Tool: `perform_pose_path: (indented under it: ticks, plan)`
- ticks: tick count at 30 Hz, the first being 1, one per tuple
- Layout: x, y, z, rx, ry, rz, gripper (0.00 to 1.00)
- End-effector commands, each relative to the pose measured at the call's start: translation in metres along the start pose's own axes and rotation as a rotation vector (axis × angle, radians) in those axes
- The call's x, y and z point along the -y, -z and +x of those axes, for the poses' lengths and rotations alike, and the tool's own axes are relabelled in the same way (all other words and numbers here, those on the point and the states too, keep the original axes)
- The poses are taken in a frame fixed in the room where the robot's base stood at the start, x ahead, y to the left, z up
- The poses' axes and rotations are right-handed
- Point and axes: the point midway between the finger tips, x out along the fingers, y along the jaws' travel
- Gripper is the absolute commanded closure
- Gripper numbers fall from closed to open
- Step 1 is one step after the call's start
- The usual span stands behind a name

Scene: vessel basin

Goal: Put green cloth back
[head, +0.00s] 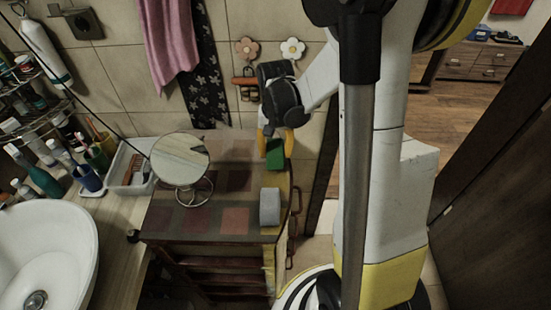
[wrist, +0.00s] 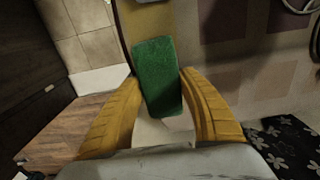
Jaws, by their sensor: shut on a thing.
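The green cloth (head: 275,155) looks like a small folded block. In the wrist view the cloth (wrist: 158,76) sits between the two yellow fingers of my gripper (wrist: 161,86), which are shut on it. In the head view my gripper (head: 275,145) points down over the back right part of the tiled cabinet top (head: 170,222), close to the wall. I cannot tell whether the cloth touches the top. The fingers partly hide the cloth in the head view.
A grey block (head: 269,207) lies on the cabinet's front right corner. A round mirror (head: 180,160) stands left of my gripper. Flower hooks (head: 292,49), a pink towel (head: 170,40) and a dark patterned cloth (head: 207,75) are on the wall behind. A white basin (head: 45,255) is at the left.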

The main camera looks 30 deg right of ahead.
Motion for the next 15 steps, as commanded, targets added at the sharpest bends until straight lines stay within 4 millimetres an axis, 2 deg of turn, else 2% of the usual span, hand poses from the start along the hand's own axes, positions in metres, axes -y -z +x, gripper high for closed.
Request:
perform_pose_path:
  ticks: [3,5,15]
  plan:
    - [0.000,0.000,0.023,0.000,0.000,0.000,0.77]
    - [0.000,0.000,0.029,0.000,0.000,0.000,0.77]
    - [0.000,0.000,0.033,0.000,0.000,0.000,0.77]
